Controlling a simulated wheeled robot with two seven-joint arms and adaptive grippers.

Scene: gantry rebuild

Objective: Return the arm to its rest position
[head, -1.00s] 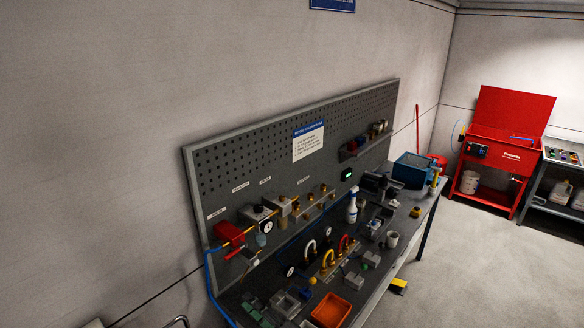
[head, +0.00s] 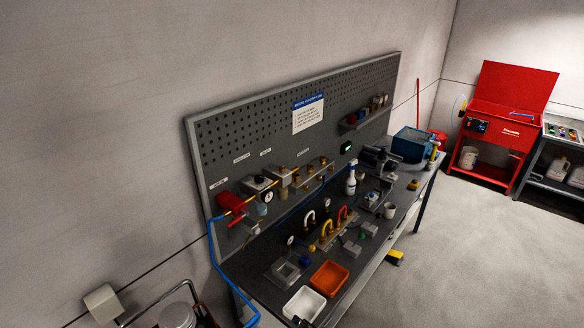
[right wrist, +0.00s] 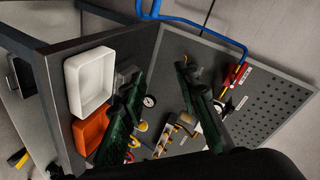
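My right gripper (right wrist: 159,75) shows in the right wrist view as two green fingers spread apart, with nothing between them. It hangs clear of the workbench (head: 360,262), with the bench and board beyond it. In the head view I cannot make out its fingers. My left gripper is in neither view. An orange tray (head: 329,278) and a white tray (head: 303,304) stand side by side at the near end of the bench. They also show left of the fingers in the right wrist view, orange tray (right wrist: 90,131) and white tray (right wrist: 90,80).
A pegboard (head: 240,130) stands behind the bench, with a red valve (head: 229,203) and gauges. A blue hose (head: 213,250) hangs at its near end. Bent pipes and a spray bottle (head: 351,181) stand on the bench. A red cabinet (head: 500,130) is far right; the floor (head: 470,250) between is clear.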

